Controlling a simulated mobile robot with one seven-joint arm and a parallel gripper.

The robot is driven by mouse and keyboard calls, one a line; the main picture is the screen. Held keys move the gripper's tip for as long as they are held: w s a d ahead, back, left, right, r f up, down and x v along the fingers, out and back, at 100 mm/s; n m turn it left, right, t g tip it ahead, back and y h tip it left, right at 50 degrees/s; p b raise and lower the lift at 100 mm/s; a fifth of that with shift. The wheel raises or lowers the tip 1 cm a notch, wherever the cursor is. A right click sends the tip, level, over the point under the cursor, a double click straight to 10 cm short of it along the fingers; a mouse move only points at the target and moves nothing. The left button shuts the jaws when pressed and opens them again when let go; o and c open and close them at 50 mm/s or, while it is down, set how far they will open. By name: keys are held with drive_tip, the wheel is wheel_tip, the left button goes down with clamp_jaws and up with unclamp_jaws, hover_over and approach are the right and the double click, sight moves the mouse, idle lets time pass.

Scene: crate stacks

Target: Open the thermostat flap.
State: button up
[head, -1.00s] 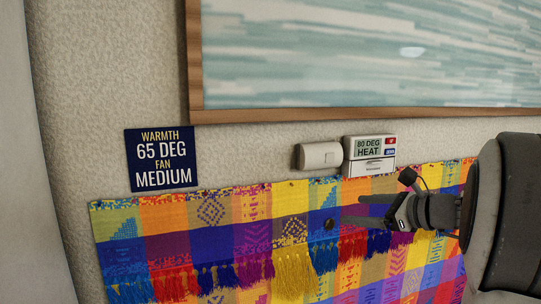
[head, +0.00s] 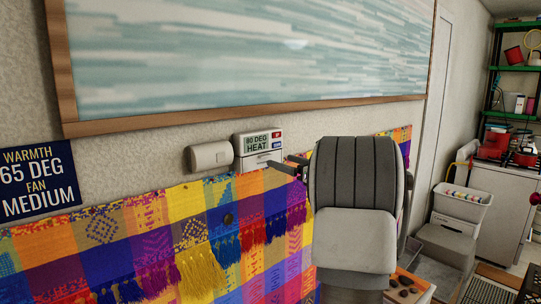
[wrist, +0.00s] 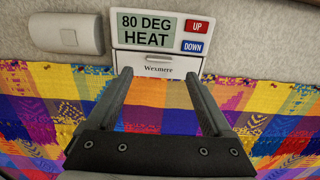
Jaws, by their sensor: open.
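The white thermostat (head: 258,142) is on the wall and reads 80 DEG HEAT. It also fills the top middle of the wrist view (wrist: 162,32), with a red UP button (wrist: 199,26) and a blue DOWN button (wrist: 193,47). Its flap (wrist: 185,66), marked Wexmere, is below the display and looks shut, with a thin handle slot (wrist: 159,57) at its upper edge. My gripper (wrist: 157,76) is open and empty. Its two fingertips point at the flap's lower part, left and right of its middle. In the head view my arm hides most of the gripper.
A navy sign (head: 37,180) reads WARMTH 65 DEG, FAN MEDIUM. A white rounded box (head: 209,156) is just left of the thermostat. A framed picture (head: 240,114) hangs above. A colourful fringed cloth (head: 130,232) hangs below. Shelves (head: 518,68) and bins stand at the right.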

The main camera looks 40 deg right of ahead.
sight(267, 157)
drive_tip(key=w, duration=0.4)
drive_tip(key=w+p, duration=0.1)
drive_tip(key=w, duration=0.1)
drive_tip(key=shift+w+a, duration=0.2)
drive_tip(key=shift+a, duration=0.05)
drive_tip(key=shift+c, duration=0.2)
clamp_jaws()
drive_tip(key=shift+f, duration=0.1)
drive_tip(key=shift+f+b, duration=0.1)
drive_tip(key=shift+b, duration=0.4)
